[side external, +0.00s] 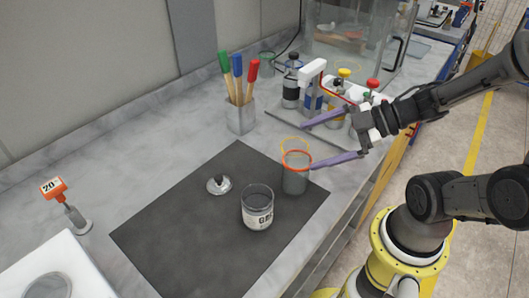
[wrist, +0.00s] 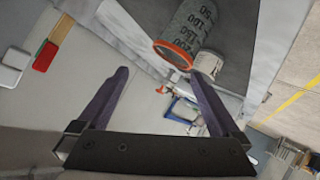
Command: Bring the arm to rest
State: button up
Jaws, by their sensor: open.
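My gripper (side external: 308,147) is open, with its two purple fingers spread and nothing between them. It is above the right edge of the dark mat (side external: 180,225). A grey graduated beaker (side external: 295,181) with an orange-red rim stands on the mat just below the fingertips. One fingertip appears near the rim; I cannot tell whether it touches. In the wrist view the beaker (wrist: 190,32) lies beyond the open fingers (wrist: 158,75), toward the right one.
A holder (side external: 240,116) with green, blue and red handled tools stands behind the mat. Several bottles (side external: 291,85) stand in a rack behind my gripper. An orange sign (side external: 54,188) is at the left. The bench's front edge drops to open floor (side external: 430,150) on the right.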

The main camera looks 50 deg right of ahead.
jog(key=w+d+r+m+t+h, duration=0.1)
jog(key=w+d+r+m+h, duration=0.1)
jog(key=d+r+m+h, duration=0.9)
jog(key=s+a+f+m+g+y, duration=0.2)
jog(key=s+a+f+g+y, duration=0.2)
jog(key=s+a, duration=0.4)
jog(key=shift+s+f+g, duration=0.65)
jog(key=shift+s+g, duration=0.15)
jog(key=shift+s, duration=0.2)
